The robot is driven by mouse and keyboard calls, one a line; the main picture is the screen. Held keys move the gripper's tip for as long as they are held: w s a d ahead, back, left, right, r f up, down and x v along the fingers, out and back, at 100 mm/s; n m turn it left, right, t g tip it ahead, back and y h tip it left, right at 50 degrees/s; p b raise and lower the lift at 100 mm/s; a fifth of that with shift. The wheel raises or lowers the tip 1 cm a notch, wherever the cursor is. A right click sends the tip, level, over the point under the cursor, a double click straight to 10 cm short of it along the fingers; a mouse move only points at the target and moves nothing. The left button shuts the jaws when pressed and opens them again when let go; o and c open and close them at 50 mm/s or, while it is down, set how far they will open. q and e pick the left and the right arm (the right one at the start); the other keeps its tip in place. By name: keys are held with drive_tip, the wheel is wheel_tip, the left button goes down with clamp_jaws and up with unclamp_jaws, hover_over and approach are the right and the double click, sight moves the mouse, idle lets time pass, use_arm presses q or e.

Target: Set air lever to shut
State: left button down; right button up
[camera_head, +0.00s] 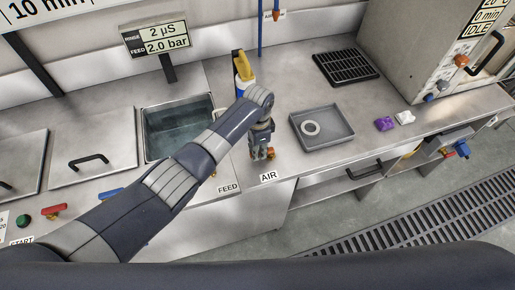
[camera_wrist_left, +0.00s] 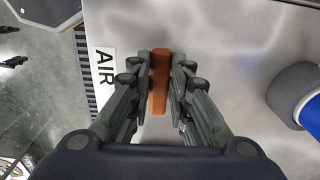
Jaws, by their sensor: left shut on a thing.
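The air lever is a small orange bar; in the wrist view the lever (camera_wrist_left: 160,82) lies between the two finger pads, beside the AIR label (camera_wrist_left: 104,80). In the head view only a bit of the lever (camera_head: 271,153) shows beside the fingers, behind the AIR label at the bench's front edge. My left gripper (camera_head: 261,155) points down at it, and in the wrist view the gripper (camera_wrist_left: 160,75) is shut on the lever, a pad on each side. The lever's base is hidden. My right gripper is not in view.
A yellow-topped spray bottle (camera_head: 242,68) stands behind my left gripper. A grey tray (camera_head: 338,138) with a white ring (camera_head: 311,128) lies to the right, then a purple block (camera_head: 384,124). A sink (camera_head: 176,130) is at left. Bare bench lies between gripper and tray.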

use_arm(q)
drive_tip(key=shift+d, duration=0.1)
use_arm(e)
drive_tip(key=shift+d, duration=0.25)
use_arm(q)
drive_tip(key=c, duration=1.5)
unclamp_jaws()
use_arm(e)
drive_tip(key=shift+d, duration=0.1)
use_arm(q)
drive_tip(key=shift+r, duration=0.2)
wheel_tip(320, 180, up, 12)
drive_tip(key=shift+f, duration=0.1)
